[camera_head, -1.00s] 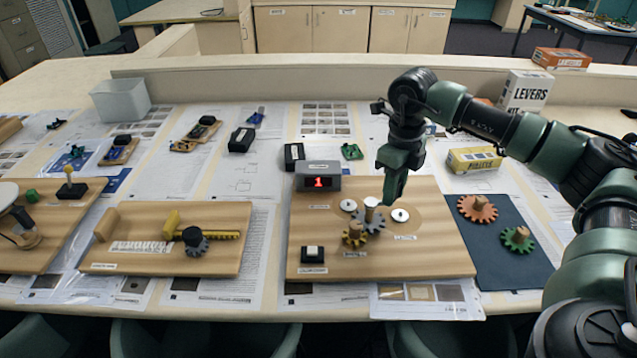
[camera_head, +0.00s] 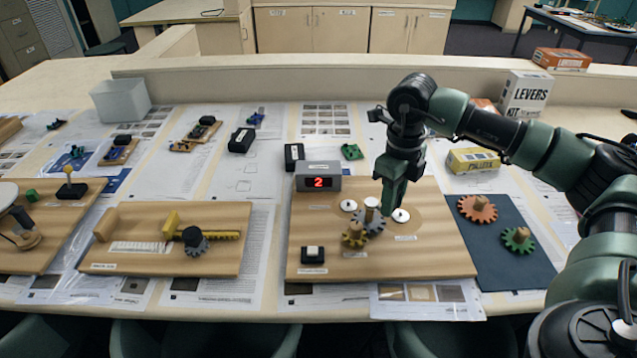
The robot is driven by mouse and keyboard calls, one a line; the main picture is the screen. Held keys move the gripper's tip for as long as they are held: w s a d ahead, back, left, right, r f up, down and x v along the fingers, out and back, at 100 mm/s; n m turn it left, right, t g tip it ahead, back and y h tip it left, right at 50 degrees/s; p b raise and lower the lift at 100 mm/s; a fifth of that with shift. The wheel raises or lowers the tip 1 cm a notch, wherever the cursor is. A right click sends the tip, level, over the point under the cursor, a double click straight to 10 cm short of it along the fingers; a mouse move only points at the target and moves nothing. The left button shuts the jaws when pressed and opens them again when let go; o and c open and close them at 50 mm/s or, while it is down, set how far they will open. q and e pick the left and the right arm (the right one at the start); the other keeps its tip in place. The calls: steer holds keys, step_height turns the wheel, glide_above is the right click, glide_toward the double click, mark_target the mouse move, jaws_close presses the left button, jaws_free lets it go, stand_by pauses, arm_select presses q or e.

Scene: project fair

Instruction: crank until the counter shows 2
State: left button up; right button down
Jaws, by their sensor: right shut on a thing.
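The counter (camera_head: 319,183) is a grey box at the back left of the right-hand wooden board (camera_head: 430,255). Its red display reads 2. On the board a grey gear (camera_head: 369,222) with a pale upright knob (camera_head: 371,204) meshes with a brass-coloured gear (camera_head: 354,236). My right gripper (camera_head: 388,208) points down just right of the grey gear and its knob. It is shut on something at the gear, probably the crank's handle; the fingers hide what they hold. My left gripper is not in view.
White round discs (camera_head: 349,205) lie on the board near the gears. A black-and-white button (camera_head: 313,254) sits at its front left. A dark mat (camera_head: 510,260) with an orange gear (camera_head: 477,209) and a green gear (camera_head: 518,240) lies to the right. A rack board (camera_head: 165,257) stands left.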

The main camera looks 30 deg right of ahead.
stand_by(0.5)
steer(key=c, duration=1)
jaws_free()
steer(key=shift+r, duration=0.1)
steer(key=shift+r+p, duration=2.95)
steer(key=shift+r, duration=1)
steer(key=shift+f, duration=0.1)
